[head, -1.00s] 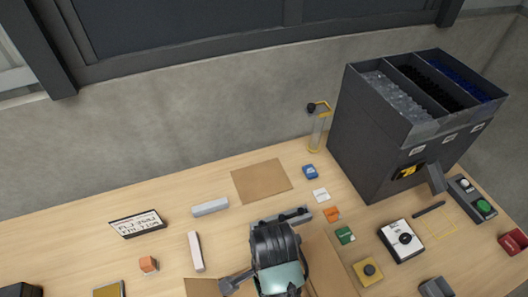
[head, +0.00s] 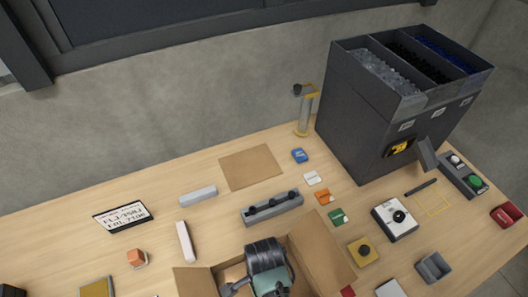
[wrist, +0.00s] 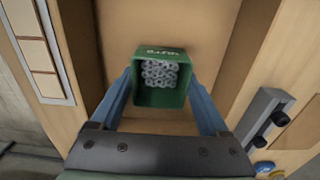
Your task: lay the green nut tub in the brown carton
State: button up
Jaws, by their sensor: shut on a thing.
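The green nut tub (wrist: 160,98), filled with grey nuts, sits between the two blue fingers of my gripper (wrist: 160,80) in the wrist view. My gripper is shut on its sides, and the tub looks upright. Behind it in that view is the inside of the brown carton (wrist: 205,25); I cannot tell whether the tub touches the carton's floor. In the head view the open carton (head: 322,240) is at the bottom centre with its flaps spread. My arm's end is over it and hides the tub and the fingers there.
A grey rail with dark knobs (head: 272,207) lies just behind the carton. Small blue (head: 299,155), white, orange and green (head: 338,216) pieces lie to the right. A tall dark feeder (head: 370,120) stands at the back right. A brown mat (head: 250,167) lies bare behind the rail.

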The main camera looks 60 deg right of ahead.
jog(key=shift+f, duration=0.3)
jog(key=shift+f, duration=0.15)
jog(key=o, duration=1.2)
